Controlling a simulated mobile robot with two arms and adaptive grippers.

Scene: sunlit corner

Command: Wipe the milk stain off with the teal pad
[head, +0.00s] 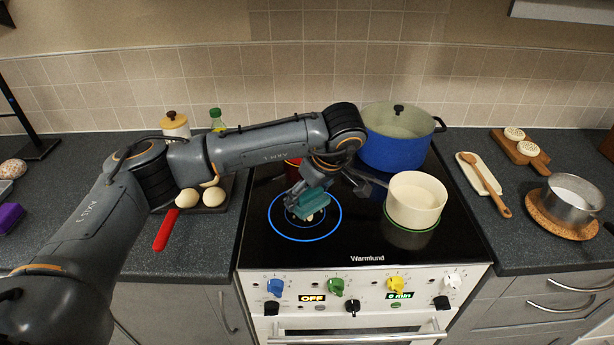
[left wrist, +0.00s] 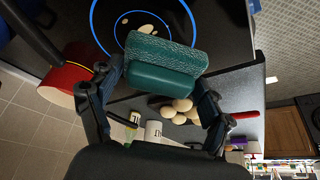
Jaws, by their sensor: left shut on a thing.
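The teal pad (head: 314,203) is held over the blue-ringed burner at the left front of the black hob (head: 275,248). My left gripper (head: 310,190) is shut on it. In the left wrist view, the pad (left wrist: 162,68) sits between the two fingers of my gripper (left wrist: 160,88), its textured side facing away from the palm. The milk stain (head: 311,217) shows as small cream patches just below the pad. It also shows in the left wrist view (left wrist: 146,30) as several pale spots inside the ring, partly hidden by the pad. I cannot tell whether the pad touches the glass. My right gripper is out of view.
A blue pot (head: 392,150) and a cream pot (head: 414,203) stand on the hob to the right. A red pot (head: 293,168) is behind my gripper. A dark board (head: 219,202) with pale round items is at the left. The hob's front strip is clear.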

